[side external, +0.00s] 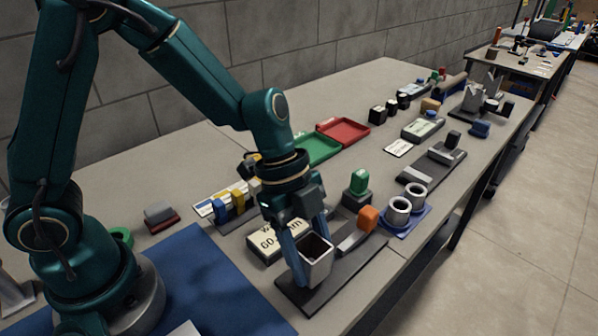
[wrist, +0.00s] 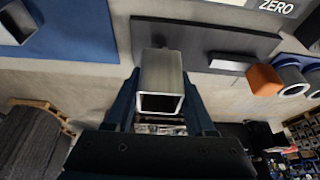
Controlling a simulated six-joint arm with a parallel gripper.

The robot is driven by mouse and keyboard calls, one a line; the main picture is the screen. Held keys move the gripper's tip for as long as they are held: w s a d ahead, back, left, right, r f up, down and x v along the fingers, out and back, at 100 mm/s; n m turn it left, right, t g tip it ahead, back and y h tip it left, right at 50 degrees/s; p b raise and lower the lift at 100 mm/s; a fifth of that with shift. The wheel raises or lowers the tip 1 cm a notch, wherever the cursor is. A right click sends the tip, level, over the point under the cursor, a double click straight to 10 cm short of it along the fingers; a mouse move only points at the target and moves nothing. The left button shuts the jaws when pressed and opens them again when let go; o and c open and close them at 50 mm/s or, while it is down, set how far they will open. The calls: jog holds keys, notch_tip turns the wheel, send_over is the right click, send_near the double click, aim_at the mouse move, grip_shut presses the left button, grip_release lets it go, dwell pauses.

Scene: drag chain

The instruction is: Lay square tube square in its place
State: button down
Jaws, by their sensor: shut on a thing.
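A grey metal square tube (side external: 317,262) is held between the blue fingers of my gripper (side external: 304,258). In the wrist view the tube (wrist: 162,72) sits between both fingers, its open square end facing the camera. My gripper (wrist: 163,105) is shut on it. In the side view the tube is over the near end of a long dark base plate (side external: 345,275), with its open end up. I cannot tell whether it touches the plate. The plate also shows in the wrist view (wrist: 205,42).
A grey bar (side external: 357,235) and an orange block (side external: 368,219) are on or beside the plate. A labelled display box (side external: 268,243) stands to the left. Two metal rings on a blue base (side external: 408,222) are to the right, near the table's front edge. A blue mat (side external: 205,275) lies left.

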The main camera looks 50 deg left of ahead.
jog(key=shift+f, duration=1.3)
dwell(0.5)
jog(key=shift+c, duration=0.8)
grip_release()
jog(key=v, duration=0.4)
jog(key=shift+w+r, duration=0.1)
jog(key=shift+a+r, duration=0.2)
jog(key=shift+r, duration=0.25)
